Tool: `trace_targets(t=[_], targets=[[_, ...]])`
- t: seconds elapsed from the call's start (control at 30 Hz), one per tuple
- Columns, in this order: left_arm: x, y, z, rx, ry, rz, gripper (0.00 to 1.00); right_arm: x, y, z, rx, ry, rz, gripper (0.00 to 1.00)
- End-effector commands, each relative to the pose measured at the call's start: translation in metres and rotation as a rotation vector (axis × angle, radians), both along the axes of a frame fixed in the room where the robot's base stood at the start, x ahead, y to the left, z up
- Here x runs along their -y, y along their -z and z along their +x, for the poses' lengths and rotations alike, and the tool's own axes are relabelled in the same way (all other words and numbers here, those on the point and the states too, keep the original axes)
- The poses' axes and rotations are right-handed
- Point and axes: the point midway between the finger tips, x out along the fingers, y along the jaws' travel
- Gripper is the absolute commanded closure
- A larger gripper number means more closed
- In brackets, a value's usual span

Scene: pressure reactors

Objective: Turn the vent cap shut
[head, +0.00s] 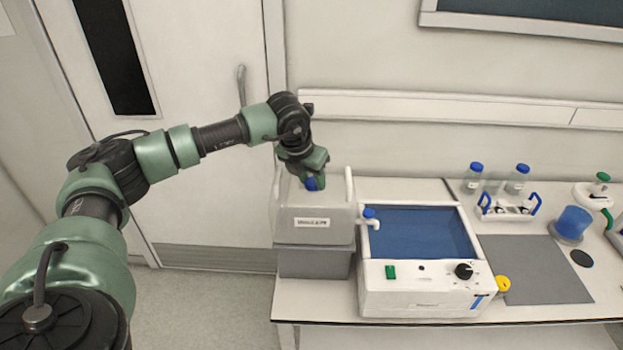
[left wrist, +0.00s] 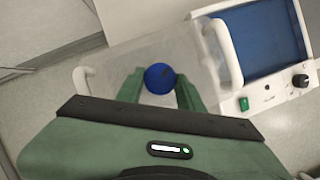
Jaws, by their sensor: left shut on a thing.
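The blue vent cap (left wrist: 160,78) sits on top of a grey lidded box with a label on its front (head: 312,225). My left gripper (head: 312,181) comes down on the cap from above. In the left wrist view the two green fingers (left wrist: 160,88) stand on either side of the round cap, shut on it. In the head view the cap (head: 313,184) shows only in part under the fingers. A dark mark shows on the cap's top; its turn angle is hard to read. My right gripper is not in view.
A white bath unit (head: 425,302) with blue liquid, a green switch and a black knob stands right of the box. A grey mat (head: 540,270), a blue-handled bottle rack (head: 508,212) and other labware lie farther right. White handles flank the box top.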

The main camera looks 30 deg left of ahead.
Motion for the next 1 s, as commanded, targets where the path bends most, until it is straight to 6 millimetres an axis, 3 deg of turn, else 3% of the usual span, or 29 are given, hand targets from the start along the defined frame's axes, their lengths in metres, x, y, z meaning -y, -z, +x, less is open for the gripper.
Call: trace_targets(t=[0.5,1.0], targets=[[-0.003,0.003,0.001,0.003,0.349,-0.002,1.00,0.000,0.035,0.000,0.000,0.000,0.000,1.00],[-0.006,-0.001,0.004,0.005,0.814,-0.004,1.00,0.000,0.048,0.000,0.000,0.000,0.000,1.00]])
